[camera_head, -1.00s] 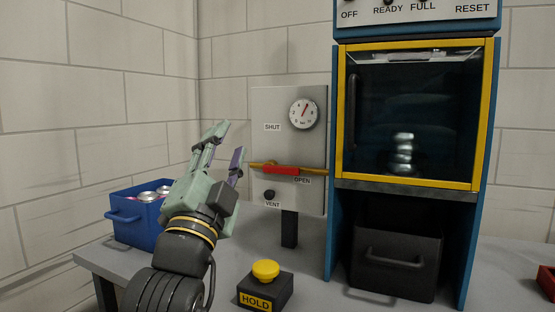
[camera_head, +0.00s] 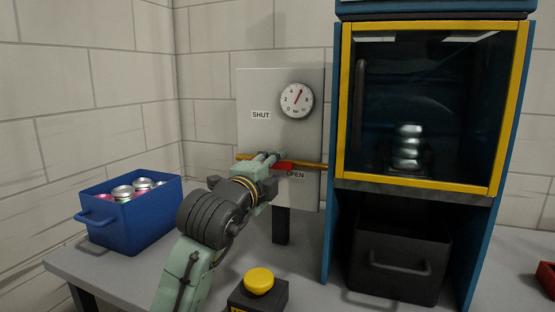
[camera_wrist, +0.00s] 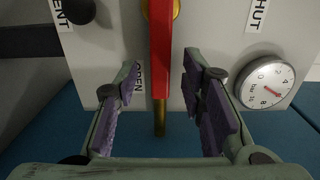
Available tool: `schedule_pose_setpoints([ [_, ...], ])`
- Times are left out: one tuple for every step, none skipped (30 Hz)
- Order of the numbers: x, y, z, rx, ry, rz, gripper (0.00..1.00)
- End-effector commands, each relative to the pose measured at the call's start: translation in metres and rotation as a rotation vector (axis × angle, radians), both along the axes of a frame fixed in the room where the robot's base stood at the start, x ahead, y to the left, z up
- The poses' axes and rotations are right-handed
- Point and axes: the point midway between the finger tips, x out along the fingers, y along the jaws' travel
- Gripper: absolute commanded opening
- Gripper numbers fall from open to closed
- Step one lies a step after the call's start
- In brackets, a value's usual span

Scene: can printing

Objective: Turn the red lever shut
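The red lever (camera_head: 285,166) lies along the brass pipe (camera_head: 318,166) on the grey panel, at the OPEN label (camera_head: 296,175). The SHUT label (camera_head: 261,115) is higher, left of the gauge. My gripper (camera_head: 268,158) is at the panel and covers the lever's left part in the head view. In the wrist view, my gripper (camera_wrist: 164,75) is open, with a purple-padded finger on each side of the red lever (camera_wrist: 160,50). Gaps show between the lever and both pads.
A pressure gauge (camera_head: 297,100) is above the lever. A black vent knob (camera_wrist: 78,10) shows in the wrist view. A yellow button (camera_head: 259,281) and a blue crate of cans (camera_head: 140,229) are on the bench. The blue-framed cabinet (camera_head: 515,110) stands close on the right.

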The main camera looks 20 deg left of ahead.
Motion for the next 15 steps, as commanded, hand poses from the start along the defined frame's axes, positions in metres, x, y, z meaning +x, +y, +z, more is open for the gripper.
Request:
schedule_pose_setpoints([
  [0.008,-0.001,0.002,-0.001,0.001,-0.002,0.37],
  [0.012,-0.001,0.002,-0.002,0.001,-0.002,0.37],
  [0.016,-0.001,0.002,-0.001,0.001,-0.002,0.37],
  [0.019,-0.001,0.002,-0.001,0.0,-0.001,0.37],
  [0.022,-0.001,0.002,0.0,-0.001,-0.001,0.37],
  [0.024,-0.001,0.001,0.0,0.0,-0.001,0.37],
  [0.026,-0.001,0.001,0.0,0.0,-0.001,0.37],
  [0.027,-0.001,0.0,0.0,0.0,-0.001,0.37],
  [0.028,-0.001,0.0,0.0,0.0,-0.001,0.37],
  [0.028,-0.001,0.0,0.0,-0.001,-0.001,0.37],
  [0.029,-0.001,0.0,0.0,-0.001,-0.001,0.37],
  [0.029,-0.001,0.0,0.0,-0.001,-0.001,0.37],
  [0.029,-0.001,0.0,0.0,-0.001,-0.001,0.37],
  [0.028,-0.001,0.0,0.0,-0.001,0.0,0.37],
  [0.028,-0.001,0.0,0.0,-0.001,-0.001,0.37],
])
